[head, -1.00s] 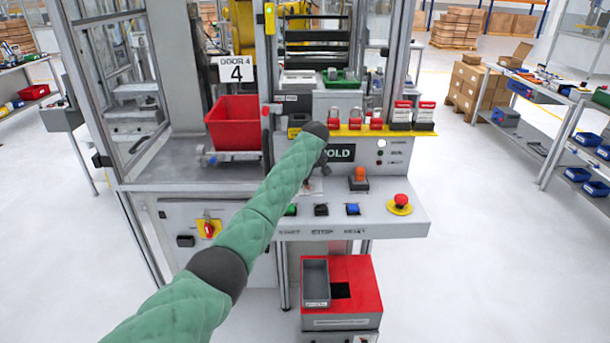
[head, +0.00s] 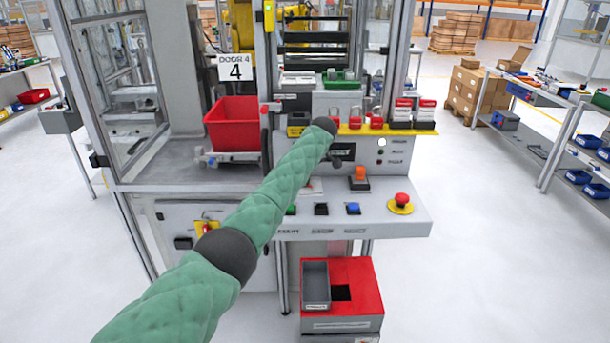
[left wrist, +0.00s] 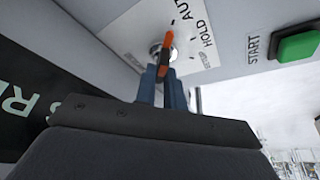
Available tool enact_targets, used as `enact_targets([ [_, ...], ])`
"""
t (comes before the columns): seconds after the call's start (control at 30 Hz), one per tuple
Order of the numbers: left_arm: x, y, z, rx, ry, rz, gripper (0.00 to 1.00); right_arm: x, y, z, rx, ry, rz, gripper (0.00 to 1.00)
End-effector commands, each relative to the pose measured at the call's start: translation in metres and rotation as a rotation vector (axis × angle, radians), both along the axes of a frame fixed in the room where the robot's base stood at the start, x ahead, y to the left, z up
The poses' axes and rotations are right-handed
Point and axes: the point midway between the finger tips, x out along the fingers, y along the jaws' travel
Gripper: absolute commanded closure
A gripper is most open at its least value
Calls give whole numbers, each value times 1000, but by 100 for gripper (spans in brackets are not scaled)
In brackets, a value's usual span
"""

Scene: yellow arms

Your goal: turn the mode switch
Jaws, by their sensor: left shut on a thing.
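The mode switch (left wrist: 166,54) has an orange and black handle and sits on a white label plate (left wrist: 125,38) marked AUTO and HOLD. In the left wrist view the blue fingers of my left gripper (left wrist: 161,82) are closed on its handle. I cannot tell exactly which mark the handle points to. In the head view my green-sleeved left arm crosses the console and hides the switch and most of the gripper. My right gripper is not in view.
A green START button (left wrist: 298,44) is close by the label plate. A dark display with green letters (left wrist: 20,95) is at the left of the wrist view. The console also has a blue button (head: 353,208), an orange button (head: 360,173) and a red emergency stop (head: 402,199).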

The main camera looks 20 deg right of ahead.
Motion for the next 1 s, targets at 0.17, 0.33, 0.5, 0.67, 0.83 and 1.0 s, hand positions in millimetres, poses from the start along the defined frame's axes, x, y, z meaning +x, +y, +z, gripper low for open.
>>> enact_targets([
  [0.17, 0, 0, 2, -1, -2, -1, 100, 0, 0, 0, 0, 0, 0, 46],
  [0.33, 0, 0, 1, -1, -2, -1, 67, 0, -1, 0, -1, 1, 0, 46],
  [0.5, 0, 0, 1, 0, -1, 0, 67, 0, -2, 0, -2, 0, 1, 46],
  [0.67, -1, -1, 2, -1, -2, -2, 67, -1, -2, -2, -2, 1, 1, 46],
  [0.83, -5, -4, 15, -1, -3, -2, 67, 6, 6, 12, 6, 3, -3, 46],
  [1.0, -13, -9, 38, -1, -3, -1, 67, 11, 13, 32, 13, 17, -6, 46],
])
